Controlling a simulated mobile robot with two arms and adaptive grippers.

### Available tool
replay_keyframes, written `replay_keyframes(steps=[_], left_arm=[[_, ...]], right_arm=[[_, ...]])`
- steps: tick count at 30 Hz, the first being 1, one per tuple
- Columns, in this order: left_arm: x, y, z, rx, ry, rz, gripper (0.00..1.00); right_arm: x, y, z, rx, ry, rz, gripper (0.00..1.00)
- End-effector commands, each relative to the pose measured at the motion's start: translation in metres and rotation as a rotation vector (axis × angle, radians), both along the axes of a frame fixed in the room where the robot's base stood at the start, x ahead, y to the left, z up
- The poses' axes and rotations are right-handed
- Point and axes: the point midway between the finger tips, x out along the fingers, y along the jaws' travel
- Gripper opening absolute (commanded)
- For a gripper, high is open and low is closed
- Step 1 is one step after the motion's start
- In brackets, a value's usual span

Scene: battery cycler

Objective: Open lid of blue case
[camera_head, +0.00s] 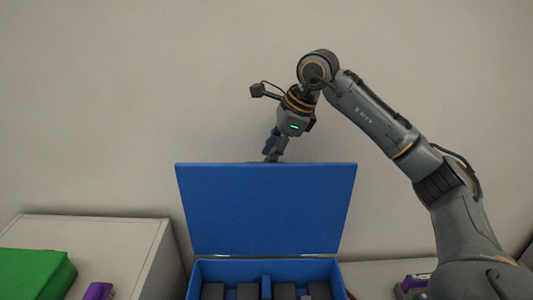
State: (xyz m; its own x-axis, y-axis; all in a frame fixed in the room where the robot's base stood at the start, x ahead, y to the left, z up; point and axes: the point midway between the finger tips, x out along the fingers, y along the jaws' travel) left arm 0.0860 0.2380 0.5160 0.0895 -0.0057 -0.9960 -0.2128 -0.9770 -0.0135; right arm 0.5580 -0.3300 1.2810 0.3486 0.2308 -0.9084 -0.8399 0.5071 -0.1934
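The blue case (205,268) stands at the bottom middle, with its blue lid (265,208) raised roughly upright at the back. Several dark blocks (247,291) sit in its compartments, cut off by the frame's lower edge. My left gripper is not in view.
A white cabinet (125,238) at the left bears a green box (38,272) and a purple object (98,291). Another purple-and-grey object (414,282) lies on the surface at the lower right, beside my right arm. A plain wall stands behind.

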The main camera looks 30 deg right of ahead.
Motion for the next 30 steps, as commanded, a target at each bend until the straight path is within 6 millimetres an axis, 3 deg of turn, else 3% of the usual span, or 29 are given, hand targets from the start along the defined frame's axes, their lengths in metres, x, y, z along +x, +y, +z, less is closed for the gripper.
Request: replay_keyframes(steps=[6, 12, 18, 30], left_arm=[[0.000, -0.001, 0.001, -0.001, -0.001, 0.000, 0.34], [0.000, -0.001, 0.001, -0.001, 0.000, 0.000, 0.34], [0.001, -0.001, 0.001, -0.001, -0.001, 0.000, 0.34], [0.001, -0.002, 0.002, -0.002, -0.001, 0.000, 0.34]], right_arm=[[-0.020, -0.012, 0.053, 0.005, -0.029, -0.008, 0.36], [-0.034, -0.018, 0.087, 0.010, -0.041, -0.008, 0.36], [-0.040, -0.021, 0.101, 0.011, -0.047, -0.008, 0.36], [-0.040, -0.021, 0.103, 0.012, -0.048, -0.008, 0.36]])
